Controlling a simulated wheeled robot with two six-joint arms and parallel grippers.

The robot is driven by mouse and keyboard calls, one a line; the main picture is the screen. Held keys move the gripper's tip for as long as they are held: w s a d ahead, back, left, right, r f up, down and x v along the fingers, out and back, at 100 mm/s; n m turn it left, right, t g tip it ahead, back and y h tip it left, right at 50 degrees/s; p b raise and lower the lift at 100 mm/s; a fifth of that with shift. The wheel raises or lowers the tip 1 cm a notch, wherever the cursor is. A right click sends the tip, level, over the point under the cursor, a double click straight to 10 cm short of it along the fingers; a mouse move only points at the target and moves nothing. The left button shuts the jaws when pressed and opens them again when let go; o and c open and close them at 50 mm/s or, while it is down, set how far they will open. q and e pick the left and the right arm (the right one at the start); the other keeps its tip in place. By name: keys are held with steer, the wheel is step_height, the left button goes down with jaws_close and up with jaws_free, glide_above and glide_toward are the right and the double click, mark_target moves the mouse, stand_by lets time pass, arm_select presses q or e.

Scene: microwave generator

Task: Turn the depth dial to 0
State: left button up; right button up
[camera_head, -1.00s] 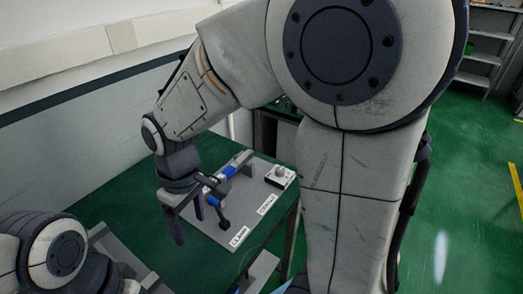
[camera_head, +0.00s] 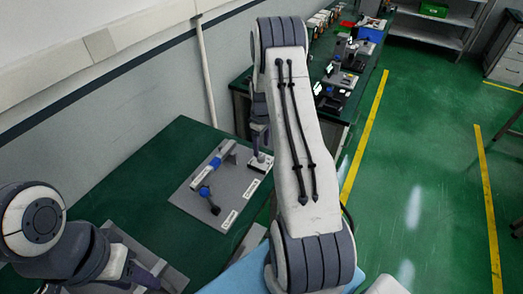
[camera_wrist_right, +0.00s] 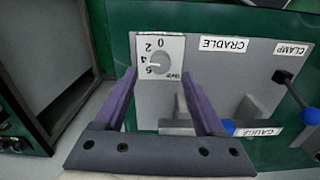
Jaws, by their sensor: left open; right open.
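In the head view the dial's white box (camera_head: 263,163) sits at the board's right corner, partly hidden by my right arm and gripper. My left gripper (camera_head: 146,274) is low at the left, partly seen, away from the board.
Labels CRADLE, CLAMP and GAUGE show in the wrist view. A bench with other devices (camera_head: 340,85) stands behind.

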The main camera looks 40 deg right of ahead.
mark_target(261, 156)
steer(key=shift+f+p, duration=0.65)
steer(key=shift+f, duration=1.75)
jaws_close()
